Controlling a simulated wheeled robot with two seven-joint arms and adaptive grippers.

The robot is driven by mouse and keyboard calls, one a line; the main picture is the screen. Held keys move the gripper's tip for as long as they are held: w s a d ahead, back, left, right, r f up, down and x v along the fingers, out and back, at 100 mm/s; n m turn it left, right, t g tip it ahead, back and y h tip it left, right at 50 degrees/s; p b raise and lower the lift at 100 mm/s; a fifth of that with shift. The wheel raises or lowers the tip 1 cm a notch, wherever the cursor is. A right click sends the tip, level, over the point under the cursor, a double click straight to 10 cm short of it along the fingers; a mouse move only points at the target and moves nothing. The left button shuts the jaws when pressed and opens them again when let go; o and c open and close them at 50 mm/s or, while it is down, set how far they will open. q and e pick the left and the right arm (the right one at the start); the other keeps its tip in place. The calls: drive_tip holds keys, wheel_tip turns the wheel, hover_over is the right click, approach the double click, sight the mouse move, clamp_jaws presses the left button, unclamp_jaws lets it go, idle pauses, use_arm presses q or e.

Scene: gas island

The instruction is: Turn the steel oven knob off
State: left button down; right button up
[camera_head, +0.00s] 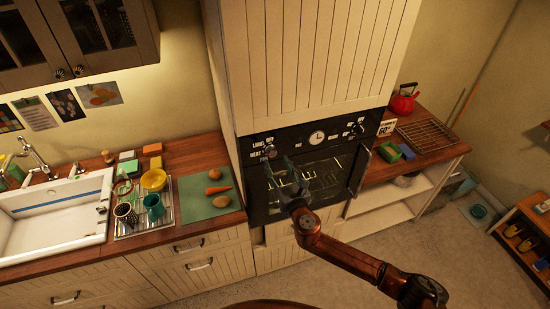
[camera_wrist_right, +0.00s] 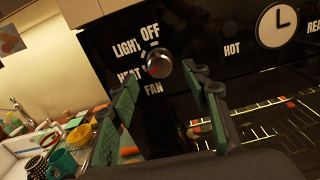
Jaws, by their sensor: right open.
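The steel oven knob (camera_wrist_right: 160,63) is on the black oven panel, among the labels OFF, LIGHT, HEAT and FAN. A red mark shows at its lower left, on the side of HEAT, away from OFF. In the head view, the panel's left knob area (camera_head: 269,149) is small and dim. My right gripper (camera_wrist_right: 160,78) is open in front of the panel, its green-padded fingers on either side of the knob in the picture. I cannot tell whether they touch it. In the head view, the right gripper (camera_head: 279,168) is just below the left labels. My left gripper is not in view.
The oven (camera_head: 320,173) has a glass front, with a clock (camera_head: 317,138) above. A left counter holds a green board (camera_head: 205,199) with vegetables, a dish rack and a sink (camera_head: 60,245). A red kettle (camera_head: 403,101) stands at the right.

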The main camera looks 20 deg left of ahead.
sight(273, 155)
drive_tip(key=shift+x, duration=1.6)
drive_tip(key=shift+c, duration=0.4)
drive_tip(key=c, duration=1)
drive_tip(key=shift+c, duration=0.2)
